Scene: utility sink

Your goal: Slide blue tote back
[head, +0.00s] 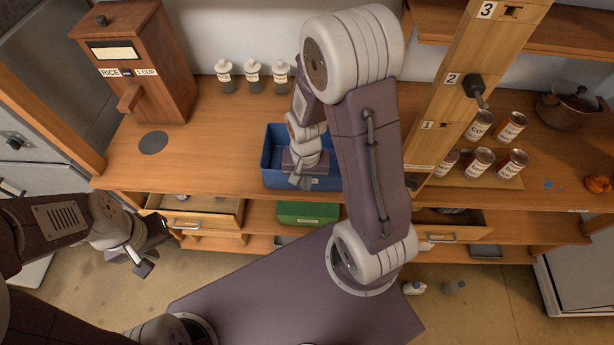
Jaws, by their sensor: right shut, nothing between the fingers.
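The blue tote (322,184) sits on the wooden counter in the middle of the head view, near its front edge. My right gripper (299,181) is shut and empty at the tote's front left part, and its wrist is above the tote's opening. I cannot tell whether its fingertips touch the front wall. My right arm hides part of the tote's right side. My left gripper (153,252) is in front of the counter at the left, well away from the tote, with its fingers apart and nothing between them.
Several white-capped shakers (253,77) stand behind the tote, and a rice dispenser (147,67) is at the left. A wooden post (470,85) and several cans (480,160) are to the right. Open drawers (195,215) and a green box (307,213) lie below the counter.

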